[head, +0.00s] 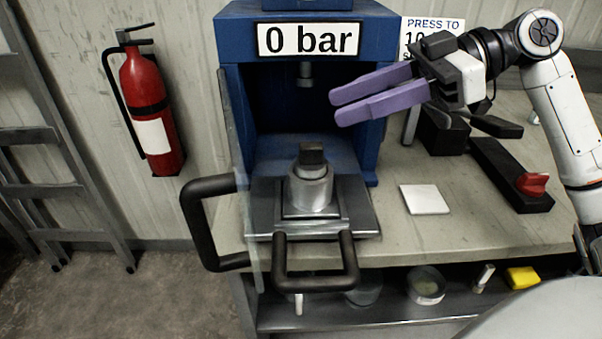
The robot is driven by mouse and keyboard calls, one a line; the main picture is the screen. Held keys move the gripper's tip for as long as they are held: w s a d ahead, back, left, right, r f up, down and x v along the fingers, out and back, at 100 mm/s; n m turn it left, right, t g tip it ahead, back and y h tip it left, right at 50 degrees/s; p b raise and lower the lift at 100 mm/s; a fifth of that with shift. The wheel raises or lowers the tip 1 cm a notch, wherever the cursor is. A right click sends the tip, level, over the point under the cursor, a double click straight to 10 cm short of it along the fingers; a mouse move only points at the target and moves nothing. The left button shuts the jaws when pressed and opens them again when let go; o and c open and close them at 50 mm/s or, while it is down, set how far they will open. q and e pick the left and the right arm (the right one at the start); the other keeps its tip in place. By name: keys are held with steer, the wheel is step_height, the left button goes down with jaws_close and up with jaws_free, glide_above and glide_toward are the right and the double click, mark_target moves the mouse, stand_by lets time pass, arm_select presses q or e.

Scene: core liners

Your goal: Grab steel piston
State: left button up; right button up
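A steel cylinder (311,192) stands upright on the metal slide plate (356,203) of the blue press. A dark, blocky piece (312,156) sits at its top. I cannot tell which of these parts is the steel piston. My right gripper (338,108) has two purple fingers, pointing left in front of the press's upper right side. They are a little apart with nothing between them, above and to the right of the cylinder, not touching it. My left gripper is not in view.
The press (377,50) reads "0 bar". A clear door with a black handle (205,225) stands at its left; another black handle (313,283) fronts the plate. Small items sit on the shelf below.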

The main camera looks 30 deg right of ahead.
mark_target(310, 144)
steer(key=a+f, duration=0.1)
steer(key=f, duration=0.1)
steer(key=w+a+f+b, duration=0.2)
steer(key=f, duration=0.1)
steer(key=shift+w+a+f, duration=0.2)
steer(key=shift+a+f, duration=0.15)
steer(key=x, duration=0.4)
steer(key=shift+s+a+f+p, duration=0.1)
steer(key=shift+a+f+p, duration=0.15)
steer(key=shift+p, duration=0.1)
steer(key=shift+w+a+f, duration=0.15)
steer(key=shift+w+a, duration=0.05)
steer(key=shift+w+a+f, duration=0.1)
steer(key=shift+a+f, duration=0.1)
steer(key=shift+c, duration=0.3)
jaws_close()
steer(key=shift+r, duration=0.1)
